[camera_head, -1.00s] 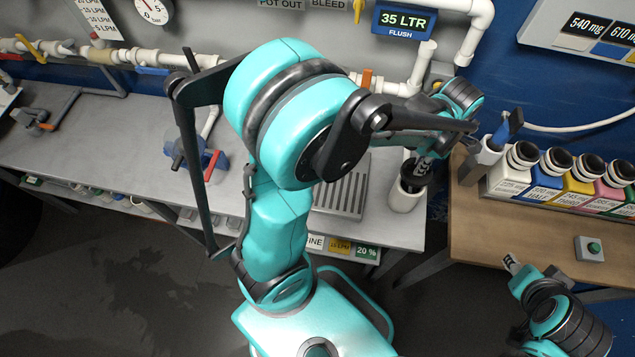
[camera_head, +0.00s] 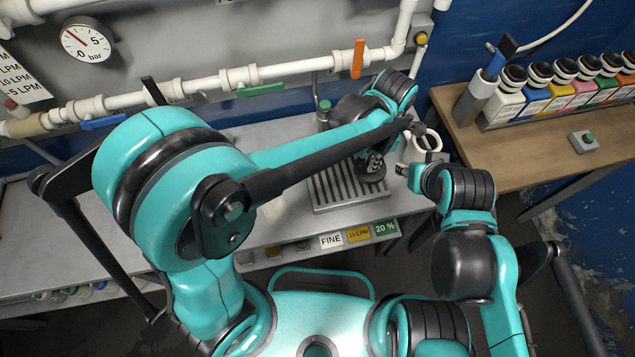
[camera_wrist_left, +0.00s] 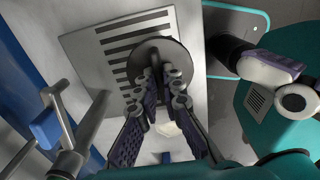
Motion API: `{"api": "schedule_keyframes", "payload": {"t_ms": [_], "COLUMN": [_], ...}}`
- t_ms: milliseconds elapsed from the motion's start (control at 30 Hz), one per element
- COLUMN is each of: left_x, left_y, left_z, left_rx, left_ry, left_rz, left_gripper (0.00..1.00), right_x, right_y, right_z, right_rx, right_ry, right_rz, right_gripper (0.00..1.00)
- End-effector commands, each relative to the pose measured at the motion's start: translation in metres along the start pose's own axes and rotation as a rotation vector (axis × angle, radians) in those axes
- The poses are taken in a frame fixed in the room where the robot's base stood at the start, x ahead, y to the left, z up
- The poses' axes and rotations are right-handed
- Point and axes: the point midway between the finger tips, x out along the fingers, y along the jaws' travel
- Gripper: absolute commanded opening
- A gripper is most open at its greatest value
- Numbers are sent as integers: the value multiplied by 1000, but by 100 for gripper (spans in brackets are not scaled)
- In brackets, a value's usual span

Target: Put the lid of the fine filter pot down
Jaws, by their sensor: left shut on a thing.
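The dark round lid (camera_head: 373,174) is over the back right part of the slotted drain plate (camera_head: 322,200). My left gripper (camera_head: 371,159) is shut on the lid's top from above. In the left wrist view, the two fingers (camera_wrist_left: 163,88) close together at the middle of the dark disc (camera_wrist_left: 172,52). I cannot tell whether the lid touches the plate. The white pot (camera_head: 431,141) stands to the right of the lid, partly hidden by my arms. My right gripper (camera_head: 403,170) is in front of the pot, and its jaws are too small to read.
A pipe with an orange-handled valve (camera_head: 358,58) runs along the wall behind the bench. The FINE label (camera_head: 331,240) is on the bench's front edge.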

Motion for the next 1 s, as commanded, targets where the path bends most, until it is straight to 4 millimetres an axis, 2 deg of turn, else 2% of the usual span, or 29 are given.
{"api": "schedule_keyframes", "payload": {"t_ms": [33,200,400,600,833,1000], "left_x": [10,36,55,63,97,98], "left_y": [3,13,21,23,23,23], "left_z": [-13,-54,-87,-95,-94,-94], "left_rx": [-6,-7,-4,-1,-1,-1], "left_ry": [0,0,0,0,0,0], "left_rz": [0,0,0,0,0,0], "left_gripper": [0,0,0,0,0,0], "right_x": [5,16,24,27,41,40], "right_y": [0,0,0,0,0,0], "right_z": [4,12,17,19,30,29], "right_rx": [0,0,0,0,0,0], "right_ry": [0,0,0,0,0,0], "right_rz": [0,0,0,0,0,0], "right_gripper": [40,40,40,40,40,40]}}
